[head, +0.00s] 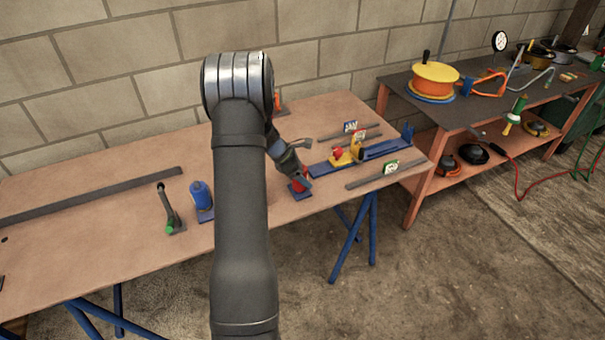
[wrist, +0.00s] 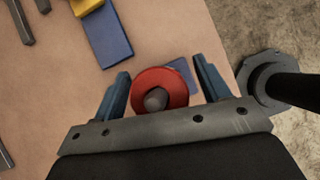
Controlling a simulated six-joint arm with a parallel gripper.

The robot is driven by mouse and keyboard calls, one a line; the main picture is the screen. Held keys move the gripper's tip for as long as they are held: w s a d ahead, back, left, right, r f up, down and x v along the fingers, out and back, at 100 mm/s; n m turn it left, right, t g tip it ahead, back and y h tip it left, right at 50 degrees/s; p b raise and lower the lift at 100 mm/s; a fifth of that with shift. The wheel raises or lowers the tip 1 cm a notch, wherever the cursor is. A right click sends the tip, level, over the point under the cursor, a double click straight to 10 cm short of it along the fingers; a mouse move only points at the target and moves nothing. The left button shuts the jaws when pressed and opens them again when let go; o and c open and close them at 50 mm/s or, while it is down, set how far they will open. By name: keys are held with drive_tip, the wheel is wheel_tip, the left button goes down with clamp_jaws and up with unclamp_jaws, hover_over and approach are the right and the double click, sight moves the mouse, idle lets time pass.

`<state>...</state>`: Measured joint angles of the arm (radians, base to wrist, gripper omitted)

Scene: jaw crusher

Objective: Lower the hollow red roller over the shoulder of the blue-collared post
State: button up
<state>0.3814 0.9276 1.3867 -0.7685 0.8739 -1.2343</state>
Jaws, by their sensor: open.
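The hollow red roller (wrist: 179,96) is a red ring with a grey rounded peg end (wrist: 155,100) showing in its hole. In the head view the roller (head: 299,186) stands on a small blue plate (head: 301,196) near the table's front edge, partly hidden by my gripper (head: 301,177). In the wrist view my gripper (wrist: 162,86) is open, with one finger on each side of the roller and a gap on both sides. A blue cylinder with a dark top (head: 201,193), possibly the blue-collared post, stands on a blue plate to the left.
A dark bent piece with a green foot (head: 169,222) stands left of the blue cylinder. A blue rail with a yellow block (head: 347,158) lies to the right, between grey bars. A long dark bar (head: 95,195) lies at left. The table between the blue cylinder and roller is partly hidden by my arm.

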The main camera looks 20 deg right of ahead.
drive_tip(key=v, duration=1.7)
drive_tip(key=shift+r, duration=0.2)
drive_tip(key=shift+a+f, duration=0.1)
drive_tip(key=x, duration=1.7)
drive_tip(key=shift+d+f, duration=0.1)
drive_tip(key=shift+d, duration=0.1)
drive_tip(key=shift+a+r, duration=0.2)
drive_tip(key=v, duration=1.7)
drive_tip(key=x, duration=1.7)
wheel_tip(320, 180, up, 5)
drive_tip(key=shift+d+r, duration=0.15)
